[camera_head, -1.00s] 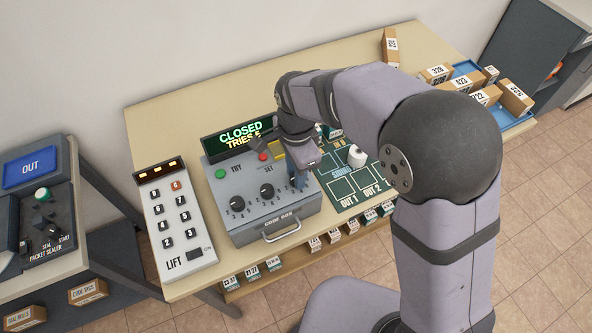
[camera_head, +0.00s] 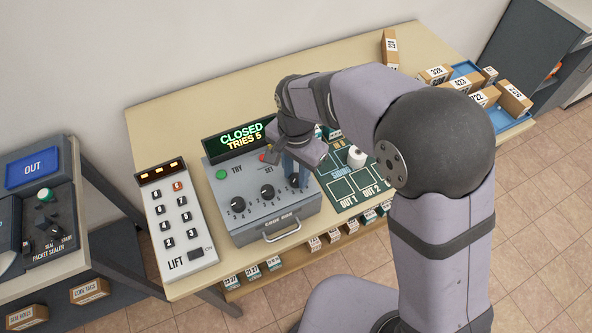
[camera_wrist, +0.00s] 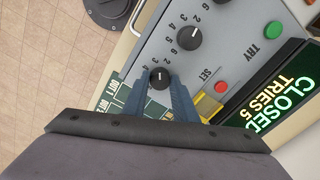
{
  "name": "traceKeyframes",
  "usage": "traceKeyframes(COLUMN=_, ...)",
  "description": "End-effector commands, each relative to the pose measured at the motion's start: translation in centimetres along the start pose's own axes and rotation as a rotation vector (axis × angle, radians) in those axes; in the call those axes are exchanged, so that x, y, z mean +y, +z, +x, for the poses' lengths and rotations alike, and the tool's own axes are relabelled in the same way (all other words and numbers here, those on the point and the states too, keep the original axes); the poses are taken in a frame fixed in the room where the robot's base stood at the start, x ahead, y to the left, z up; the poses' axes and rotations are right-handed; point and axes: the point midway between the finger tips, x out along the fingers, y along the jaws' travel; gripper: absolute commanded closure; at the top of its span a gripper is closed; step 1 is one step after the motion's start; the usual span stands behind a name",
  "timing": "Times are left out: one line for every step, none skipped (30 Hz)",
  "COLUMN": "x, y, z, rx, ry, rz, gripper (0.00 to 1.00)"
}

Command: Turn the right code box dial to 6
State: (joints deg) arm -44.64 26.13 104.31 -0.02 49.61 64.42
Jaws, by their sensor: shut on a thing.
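The grey code box (camera_head: 252,222) stands on the table with its display (camera_head: 240,138) reading "CLOSED TRIES 5". Its left dial (camera_head: 237,204) and middle dial (camera_head: 267,191) show clear of me; the middle one also shows in the wrist view (camera_wrist: 190,38).
A green TRY button (camera_head: 221,174) and a red SET button (camera_head: 264,157) sit behind the dials. A LIFT keypad (camera_head: 178,222) stands left of the box. A green sorting board (camera_head: 345,190) with a white knob (camera_head: 356,156) lies close on the right.

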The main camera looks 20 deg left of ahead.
Motion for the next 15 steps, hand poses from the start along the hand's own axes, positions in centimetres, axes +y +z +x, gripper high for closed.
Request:
traceKeyframes(x=-0.05, y=-0.01, z=-0.2, rx=0.0, ry=-0.002, rz=-0.043, gripper=0.97)
traceKeyframes(x=-0.05, y=-0.02, z=-0.21, rx=0.0, ry=-0.002, rz=-0.071, gripper=0.97)
traceKeyframes(x=-0.05, y=-0.02, z=-0.2, rx=0.0, ry=-0.002, rz=-0.11, gripper=0.97)
traceKeyframes(x=-0.05, y=-0.02, z=-0.2, rx=0.0, ry=-0.002, rz=-0.138, gripper=0.97)
traceKeyframes(x=-0.06, y=-0.02, z=-0.2, rx=0.0, ry=-0.002, rz=-0.166, gripper=0.97)
traceKeyframes(x=-0.06, y=-0.02, z=-0.2, rx=0.0, ry=-0.002, rz=-0.204, gripper=0.97)
traceKeyframes(x=-0.07, y=-0.02, z=-0.19, rx=0.0, ry=-0.002, rz=-0.233, gripper=0.97)
traceKeyframes(x=-0.07, y=-0.02, z=-0.19, rx=0.001, ry=-0.002, rz=-0.261, gripper=0.97)
traceKeyframes(x=-0.08, y=-0.02, z=-0.19, rx=0.001, ry=-0.002, rz=-0.299, gripper=0.97)
traceKeyframes(x=-0.08, y=-0.03, z=-0.19, rx=0.001, ry=-0.002, rz=-0.328, gripper=0.97)
traceKeyframes(x=-0.08, y=-0.03, z=-0.19, rx=0.001, ry=-0.002, rz=-0.356, gripper=0.97)
traceKeyframes(x=-0.09, y=-0.03, z=-0.19, rx=0.001, ry=-0.003, rz=-0.394, gripper=0.97)
traceKeyframes(x=-0.09, y=-0.03, z=-0.19, rx=0.001, ry=-0.003, rz=-0.423, gripper=0.97)
traceKeyframes(x=-0.09, y=-0.03, z=-0.19, rx=0.001, ry=-0.003, rz=-0.451, gripper=0.97)
traceKeyframes(x=-0.09, y=-0.03, z=-0.19, rx=0.001, ry=-0.003, rz=-0.489, gripper=0.97)
